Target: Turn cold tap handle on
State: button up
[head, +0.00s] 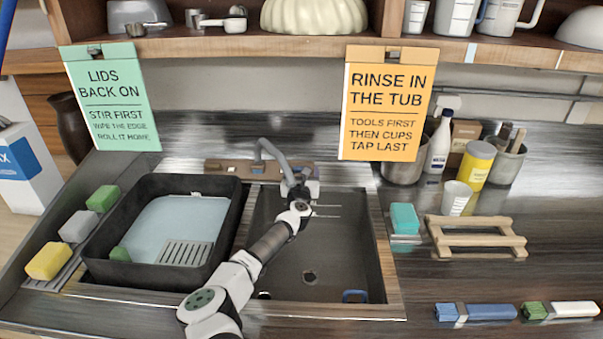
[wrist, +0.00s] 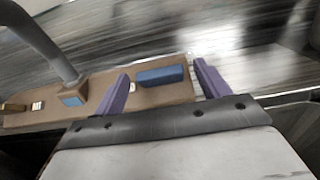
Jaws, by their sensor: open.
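The blue bar-like handle (wrist: 160,75), which looks like the cold tap handle, lies on the brown wooden ledge behind the sink in the wrist view. My gripper (wrist: 162,72) is open, and its two purple fingers show on either side of this handle. No contact is visible, and I cannot tell the height gap. In the head view the curved spout (head: 270,149) stands at the back of the sink, just left of my gripper, and my wrist hides the blue handle.
The dark sink (head: 345,260) lies below my arm. A black tub (head: 105,220) with pale water stands left of it. An orange sign (head: 388,100) and a green sign (head: 110,100) hang from the shelf above. A metal pot (head: 400,168) stands at the back right.

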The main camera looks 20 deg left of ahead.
jog(key=c, duration=1)
jog(key=shift+n+y, duration=0.3)
jog(key=n+g+y, duration=0.2)
jog(key=n, duration=0.1)
jog(key=n+g+y, duration=0.1)
jog(key=n+y, duration=0.1)
jog(key=n, duration=0.1)
jog(key=d+n+g+y+b, duration=0.1)
jog(key=n+g+y, duration=0.1)
jog(key=n, duration=0.1)
jog(key=shift+w+d+f+g, duration=0.1)
jog(key=shift+w+g, duration=0.2)
jog(key=n+g+b, duration=0.1)
jog(key=n, duration=0.1)
jog(key=n+g+y+b, duration=0.1)
jog(key=g, duration=0.1)
jog(key=n+g+b, duration=0.1)
jog(key=n, duration=0.1)
jog(key=shift+w+d+n+y, duration=0.1)
jog(key=shift+w+n+y, duration=0.2)
jog(key=shift+y, duration=0.1)
jog(key=shift+r+n+g+b, duration=0.25)
jog(key=shift+n+g+b, duration=0.85)
jog(key=shift+g+b, duration=0.1)
jog(key=shift+r, duration=0.1)
